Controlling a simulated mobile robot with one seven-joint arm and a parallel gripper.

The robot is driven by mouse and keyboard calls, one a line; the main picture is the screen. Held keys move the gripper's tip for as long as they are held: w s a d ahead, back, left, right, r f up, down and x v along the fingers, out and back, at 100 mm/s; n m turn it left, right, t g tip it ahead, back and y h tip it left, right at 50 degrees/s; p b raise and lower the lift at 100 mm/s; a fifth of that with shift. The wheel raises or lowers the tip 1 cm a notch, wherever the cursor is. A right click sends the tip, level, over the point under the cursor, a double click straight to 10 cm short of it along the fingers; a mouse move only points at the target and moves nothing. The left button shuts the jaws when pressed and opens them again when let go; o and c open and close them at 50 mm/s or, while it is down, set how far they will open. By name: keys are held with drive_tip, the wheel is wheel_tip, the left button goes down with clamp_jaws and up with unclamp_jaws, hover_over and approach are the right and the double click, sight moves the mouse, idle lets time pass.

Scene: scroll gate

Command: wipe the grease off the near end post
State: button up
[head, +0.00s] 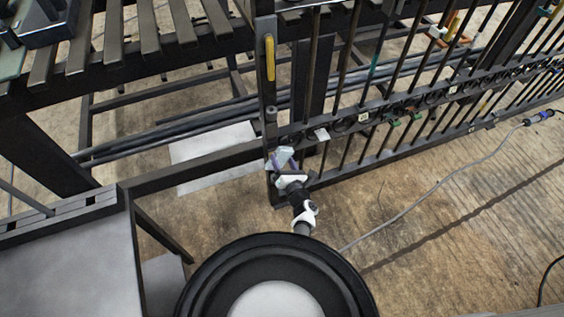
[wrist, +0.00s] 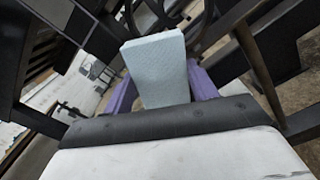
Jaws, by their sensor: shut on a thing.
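The near end post (head: 268,90) is a dark upright bar at the left end of the gate in the head view. My gripper (head: 285,167) is low at the foot of this post, close beside it. In the wrist view, the purple fingers of my gripper (wrist: 163,90) are shut on a pale blue wiping pad (wrist: 157,62). The pad also shows in the head view (head: 283,155). I cannot tell whether the pad touches the post. No grease can be made out, and my gripper hides part of the lower post.
A yellow handle (head: 270,58) is fixed high on the post. The barred gate (head: 375,110) runs off to the right. A slatted bench (head: 110,45) stands at upper left. A white sheet (head: 210,150) lies behind at left.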

sight(268, 157)
drive_tip(key=a, duration=0.4)
drive_tip(key=shift+s+a+r, duration=0.1)
drive_tip(key=shift+s, duration=0.3)
drive_tip(key=shift+r, duration=0.15)
drive_tip(key=shift+w+d, duration=0.25)
drive_tip(key=shift+d, duration=0.45)
drive_tip(key=shift+c, duration=0.3)
drive_tip(key=shift+w+d, duration=0.15)
drive_tip(key=shift+d, duration=0.6)
drive_tip(key=shift+w+d, duration=0.1)
drive_tip(key=shift+d, duration=0.6)
drive_tip(key=shift+s+a, duration=0.1)
